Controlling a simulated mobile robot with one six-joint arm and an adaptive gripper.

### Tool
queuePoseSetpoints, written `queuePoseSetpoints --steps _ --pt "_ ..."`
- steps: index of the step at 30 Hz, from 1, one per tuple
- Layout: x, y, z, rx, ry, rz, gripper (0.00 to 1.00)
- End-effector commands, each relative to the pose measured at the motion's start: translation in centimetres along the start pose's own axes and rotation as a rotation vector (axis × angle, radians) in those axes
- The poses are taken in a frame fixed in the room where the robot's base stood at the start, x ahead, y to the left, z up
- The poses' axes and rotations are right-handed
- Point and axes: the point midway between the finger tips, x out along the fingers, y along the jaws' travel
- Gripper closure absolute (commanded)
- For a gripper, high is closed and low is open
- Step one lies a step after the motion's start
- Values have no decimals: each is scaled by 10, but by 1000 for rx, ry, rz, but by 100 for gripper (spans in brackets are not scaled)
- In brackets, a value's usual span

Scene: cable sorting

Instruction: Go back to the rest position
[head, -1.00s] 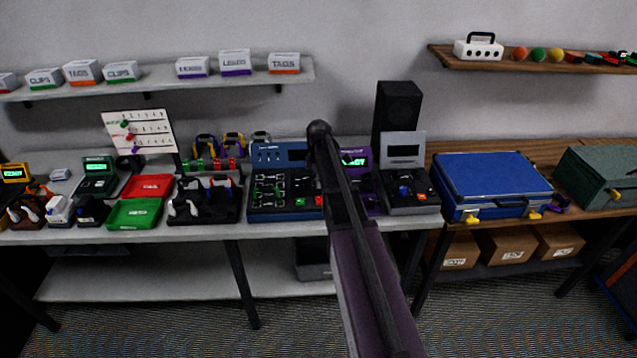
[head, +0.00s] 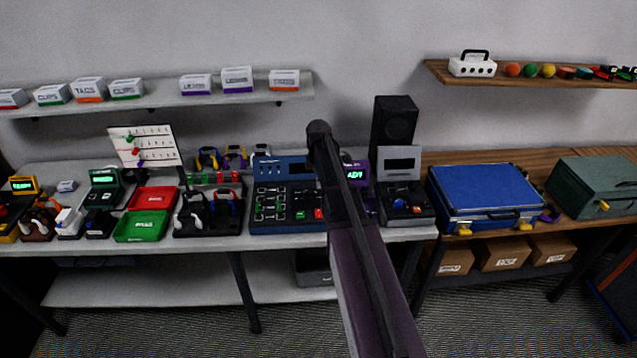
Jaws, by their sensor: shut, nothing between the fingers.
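My arm (head: 375,285) rises from the bottom of the head view, right of the middle, to a rounded dark joint at its top. It stands in front of the workbench and covers part of a device with a purple face and a lit green display (head: 356,174). My gripper does not show in this view, so its fingers are hidden from me.
The grey workbench (head: 285,241) holds a red tray (head: 153,197), a green tray (head: 141,227), a blue panel (head: 285,222) and a black speaker (head: 394,126). A blue case (head: 484,190) lies on the wooden bench at right. Shelves hang above. Carpet in front looks clear.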

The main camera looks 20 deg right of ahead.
Motion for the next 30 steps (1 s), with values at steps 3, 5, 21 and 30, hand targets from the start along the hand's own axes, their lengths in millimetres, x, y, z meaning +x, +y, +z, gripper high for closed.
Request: queuePoseSetpoints --steps 3,5,21,30 --pt "-3 -1 0 0 0 0 100" --pt "-3 -1 0 0 0 0 100" --pt "-2 -2 -2 0 0 0 100" --pt "8 -35 -20 135 -2 9 100"
